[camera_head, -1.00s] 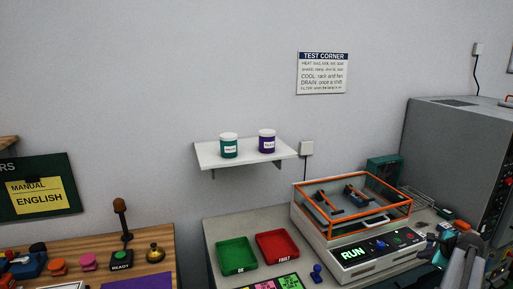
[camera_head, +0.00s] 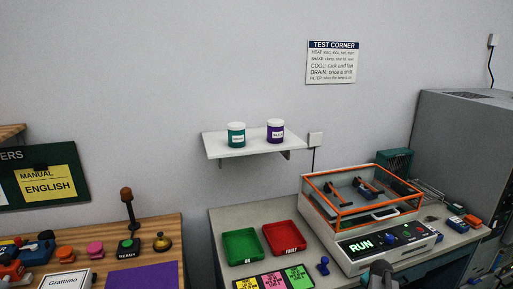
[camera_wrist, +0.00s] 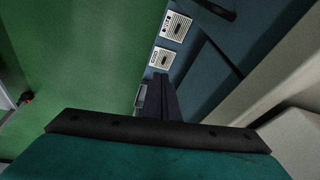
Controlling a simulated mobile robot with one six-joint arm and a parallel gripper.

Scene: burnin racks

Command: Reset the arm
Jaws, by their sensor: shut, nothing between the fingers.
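My gripper (camera_wrist: 158,88) shows in the wrist view as a dark narrow pair of fingers pressed together, with nothing between them. A dark bar and a teal part of my own wrist fill the bottom of that view.
The shaker's display reads RUN. Green tray (camera_head: 242,246) and red tray (camera_head: 284,238) sit left of it on the bench. A grey cabinet (camera_head: 462,150) stands at right. The wrist view shows a green surface (camera_wrist: 75,70) and white vented plates (camera_wrist: 175,26) close by.

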